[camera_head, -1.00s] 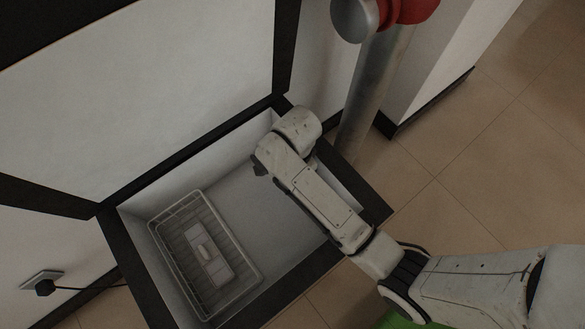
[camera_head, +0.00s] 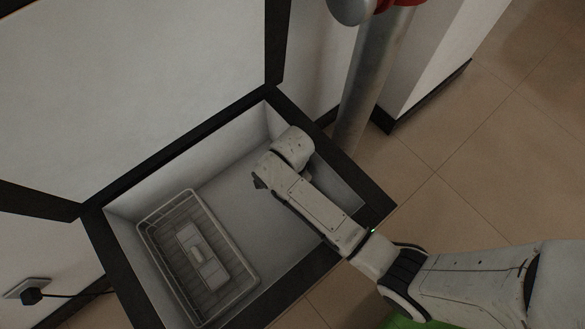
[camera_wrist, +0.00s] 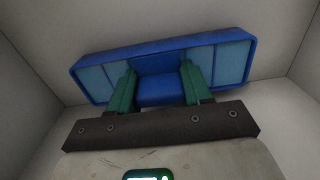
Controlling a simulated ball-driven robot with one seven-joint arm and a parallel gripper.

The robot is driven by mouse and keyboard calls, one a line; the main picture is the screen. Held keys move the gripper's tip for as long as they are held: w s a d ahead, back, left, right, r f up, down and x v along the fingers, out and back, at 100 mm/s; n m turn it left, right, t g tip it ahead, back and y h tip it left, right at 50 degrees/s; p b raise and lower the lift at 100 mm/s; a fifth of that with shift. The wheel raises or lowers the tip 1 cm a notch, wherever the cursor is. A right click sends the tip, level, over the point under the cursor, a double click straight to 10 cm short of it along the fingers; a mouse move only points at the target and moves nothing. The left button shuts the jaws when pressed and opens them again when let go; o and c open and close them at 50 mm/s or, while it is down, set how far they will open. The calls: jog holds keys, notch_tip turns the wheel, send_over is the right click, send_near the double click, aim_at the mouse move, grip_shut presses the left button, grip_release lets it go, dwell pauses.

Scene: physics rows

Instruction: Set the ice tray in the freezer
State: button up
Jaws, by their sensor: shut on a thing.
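The blue ice tray (camera_wrist: 160,62) shows in the wrist view, with light blue compartments at both ends. My gripper (camera_wrist: 158,84) has its green fingers shut on the raised middle part of the tray. The tray lies inside the white-walled freezer; whether it touches the freezer floor I cannot tell. In the head view the chest freezer (camera_head: 118,262) stands with its lid (camera_head: 140,85) open. My arm reaches down into its right part, and my own wrist hides the gripper and the tray there.
A wire basket (camera_head: 149,232) with a pale package (camera_head: 196,252) in it takes up the left part of the freezer. The floor between basket and arm is bare. The dark rim surrounds the opening. A plug (camera_head: 31,295) is at the wall on the left.

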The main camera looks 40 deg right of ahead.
jog(key=o, duration=1.2)
jog(key=shift+f, duration=0.1)
jog(key=shift+o, duration=0.2)
notch_tip(320, 180, up, 12)
jog(key=p, duration=0.4)
